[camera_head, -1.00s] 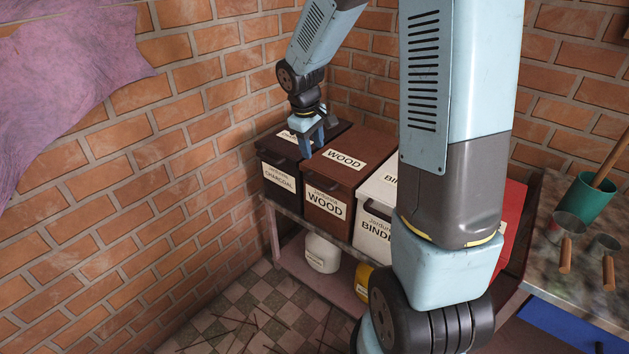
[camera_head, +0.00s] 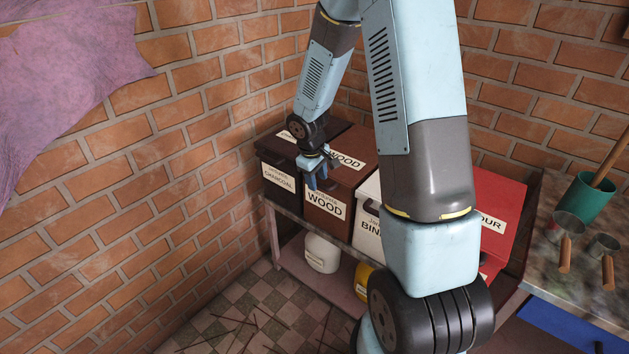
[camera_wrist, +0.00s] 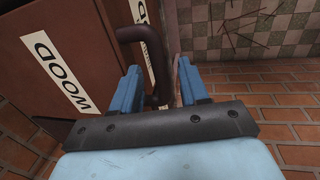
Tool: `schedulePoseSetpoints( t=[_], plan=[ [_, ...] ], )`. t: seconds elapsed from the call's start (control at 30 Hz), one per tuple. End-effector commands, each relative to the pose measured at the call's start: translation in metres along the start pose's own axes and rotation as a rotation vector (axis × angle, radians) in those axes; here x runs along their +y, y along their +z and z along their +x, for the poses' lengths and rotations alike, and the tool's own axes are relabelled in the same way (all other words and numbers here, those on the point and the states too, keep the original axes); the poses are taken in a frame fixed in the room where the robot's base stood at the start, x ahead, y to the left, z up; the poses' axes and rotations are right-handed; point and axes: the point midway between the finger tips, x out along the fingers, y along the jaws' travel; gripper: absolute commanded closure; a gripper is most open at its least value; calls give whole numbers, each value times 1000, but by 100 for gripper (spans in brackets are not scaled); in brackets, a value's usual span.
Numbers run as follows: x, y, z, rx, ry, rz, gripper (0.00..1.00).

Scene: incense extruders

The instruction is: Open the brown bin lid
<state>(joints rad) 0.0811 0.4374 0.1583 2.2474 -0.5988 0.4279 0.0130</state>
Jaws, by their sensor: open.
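The brown bin (camera_head: 325,207) labelled WOOD stands on a shelf against the brick wall, and its brown lid (camera_head: 351,177) is down. In the wrist view the lid (camera_wrist: 92,60) fills the left side, with a dark bar handle (camera_wrist: 150,50) at its front edge. My gripper (camera_head: 318,183) is at the front edge of this lid and hides part of it in the head view. In the wrist view the blue fingers of my gripper (camera_wrist: 162,88) are apart, with the end of the handle between them. I cannot tell whether either finger touches the handle.
A black CHARCOAL bin (camera_head: 279,179) stands left of the brown bin. A white bin (camera_head: 367,232) and a red bin (camera_head: 500,205) stand to its right, partly behind my arm. A white container (camera_head: 321,254) sits below.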

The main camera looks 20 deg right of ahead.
Motion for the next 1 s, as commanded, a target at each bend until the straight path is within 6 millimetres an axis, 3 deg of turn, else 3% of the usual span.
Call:
schedulePoseSetpoints(
  t=[0.47, 0.9, 1.0],
  plan=[
    [0, 0, 9, 0, 0, 0, 57],
    [-1, 0, 9, 0, 0, -1, 99],
    [-1, 0, 9, 0, -1, -1, 100]
  ],
)
